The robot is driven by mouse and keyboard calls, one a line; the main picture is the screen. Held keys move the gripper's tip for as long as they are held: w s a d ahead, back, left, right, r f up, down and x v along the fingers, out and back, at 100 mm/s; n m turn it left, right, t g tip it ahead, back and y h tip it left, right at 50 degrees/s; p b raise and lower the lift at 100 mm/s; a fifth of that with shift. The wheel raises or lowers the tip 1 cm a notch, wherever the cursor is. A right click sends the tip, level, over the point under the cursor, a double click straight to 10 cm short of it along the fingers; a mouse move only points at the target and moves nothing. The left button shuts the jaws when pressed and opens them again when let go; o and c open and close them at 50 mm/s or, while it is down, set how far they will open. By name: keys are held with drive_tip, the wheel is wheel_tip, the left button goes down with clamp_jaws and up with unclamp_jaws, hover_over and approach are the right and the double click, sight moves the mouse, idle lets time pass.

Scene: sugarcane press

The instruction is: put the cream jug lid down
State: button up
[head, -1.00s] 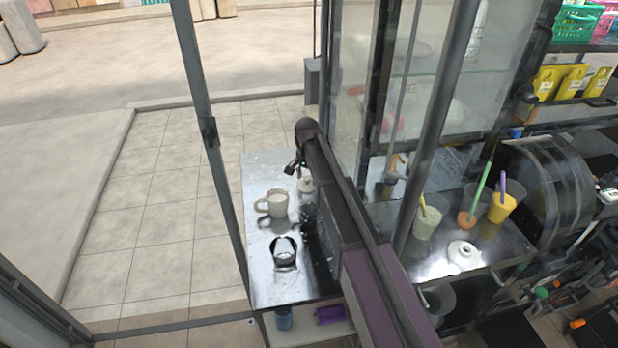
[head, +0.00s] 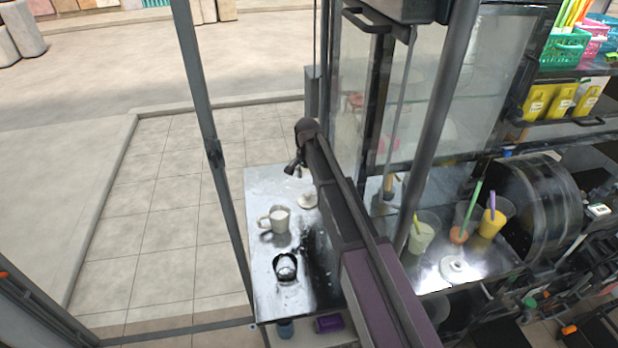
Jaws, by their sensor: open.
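A cream jug (head: 279,221) with a handle on its left stands upright on the metal counter (head: 262,300). A small round whitish lid (head: 308,201) lies on the counter to the right of the jug, apart from it. My arm hides part of the lid's right side. My gripper (head: 293,169) is dark and small in the picture. It is open and empty, a little above and behind the lid, not touching it.
A dark-rimmed glass vessel (head: 285,268) stands nearer on the same counter. A window post (head: 222,185) rises along its left. On the right counter are a white round piece (head: 457,270), a pale green cup (head: 421,238) and a yellow cup (head: 491,224).

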sight(307, 194)
drive_tip(key=shift+r+p, duration=1.9)
drive_tip(key=shift+r, duration=0.35)
drive_tip(key=shift+s, duration=0.2)
